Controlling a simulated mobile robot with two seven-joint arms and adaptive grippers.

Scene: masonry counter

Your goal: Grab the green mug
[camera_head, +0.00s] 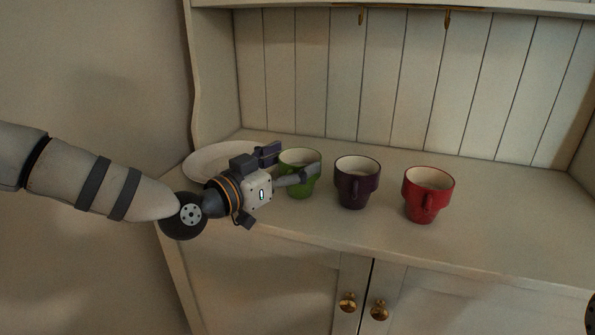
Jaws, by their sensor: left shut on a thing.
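The green mug (301,183) stands upright on the cream counter, the leftmost of three mugs in a row. My left gripper (289,166) reaches in from the left and is shut on the green mug, with one finger at its far left side and the other across its front. The near finger hides part of the mug's front. I cannot see the mug's handle clearly.
A purple mug (352,190) stands close to the right of the green mug, and a red mug (421,203) stands farther right. A white plate (207,160) lies behind my left gripper. The counter (500,215) is clear at the right. A panelled back wall rises behind.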

